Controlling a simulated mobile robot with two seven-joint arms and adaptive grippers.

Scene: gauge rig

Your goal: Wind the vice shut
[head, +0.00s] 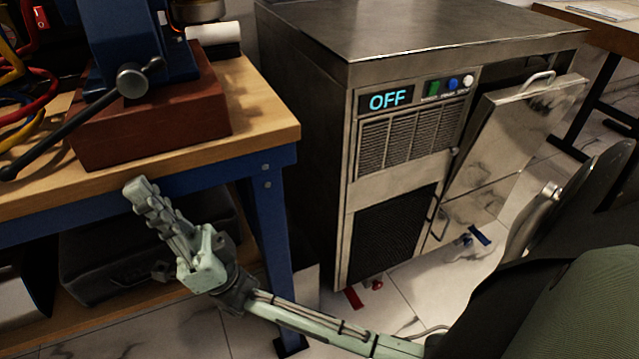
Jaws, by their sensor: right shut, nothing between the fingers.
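The blue vice (140,45) stands on a reddish-brown block (160,120) on the wooden workbench at the upper left; its top is cut off by the picture edge. Its winding handle is a dark bar (70,128) through a round metal boss (131,81), slanting from lower left to upper right. The jaws of the vice cannot be made out. My right gripper (142,192) is shut and empty in front of the bench's front edge, below the vice handle and apart from it. My left gripper is not in view.
The workbench edge (240,150) and its blue leg (268,225) lie close to my right gripper. A dark case (120,265) sits on the shelf below. A steel machine reading "OFF" (390,98) stands right, its door panel (515,130) tilted open. Red and blue bits lie on the floor.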

